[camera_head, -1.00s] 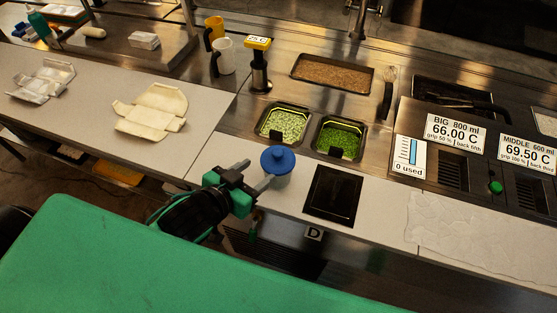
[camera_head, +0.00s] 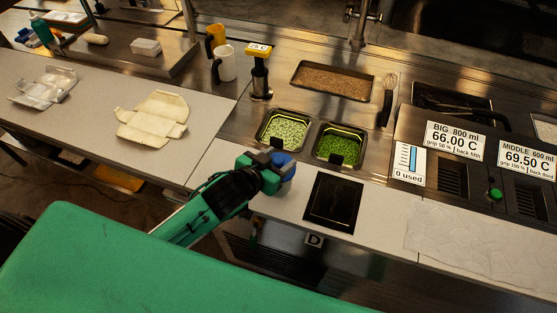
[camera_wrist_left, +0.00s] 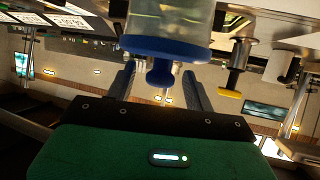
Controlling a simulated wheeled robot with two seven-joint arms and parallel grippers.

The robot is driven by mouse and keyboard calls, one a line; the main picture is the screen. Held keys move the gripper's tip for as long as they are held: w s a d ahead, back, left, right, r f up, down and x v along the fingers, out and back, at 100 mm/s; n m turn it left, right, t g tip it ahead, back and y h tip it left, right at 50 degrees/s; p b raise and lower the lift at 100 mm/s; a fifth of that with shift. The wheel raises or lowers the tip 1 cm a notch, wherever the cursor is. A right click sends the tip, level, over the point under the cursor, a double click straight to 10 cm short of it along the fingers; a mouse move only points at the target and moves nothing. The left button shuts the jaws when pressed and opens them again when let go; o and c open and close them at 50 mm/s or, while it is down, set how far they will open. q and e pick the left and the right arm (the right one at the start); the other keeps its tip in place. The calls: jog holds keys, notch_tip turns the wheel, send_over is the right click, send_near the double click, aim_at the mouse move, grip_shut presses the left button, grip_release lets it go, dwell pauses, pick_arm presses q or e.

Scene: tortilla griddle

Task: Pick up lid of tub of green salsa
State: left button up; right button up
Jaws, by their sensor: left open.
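The tub of green salsa (camera_wrist_left: 172,20) shows in the left wrist view as a clear tub, upside down in that picture. Its blue lid (camera_wrist_left: 165,46) is on it, with a blue knob (camera_wrist_left: 160,74). In the head view the lid (camera_head: 287,160) is partly hidden behind my left gripper (camera_head: 277,164). In the wrist view my left gripper (camera_wrist_left: 160,85) is open, with one finger on each side of the knob. I cannot tell whether the fingers touch it. My right gripper is not in view.
Behind the tub sit two inset pans, one pale green (camera_head: 283,130) and one bright green (camera_head: 340,144). A black plate (camera_head: 333,202) lies to the right on the counter. A white mug (camera_head: 225,64) and a yellow-topped device (camera_head: 260,72) stand farther back.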

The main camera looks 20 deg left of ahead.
pick_arm(q)
jog(key=shift+w+d+f, duration=0.1)
jog(key=shift+w, duration=0.1)
jog(key=c, duration=1.1)
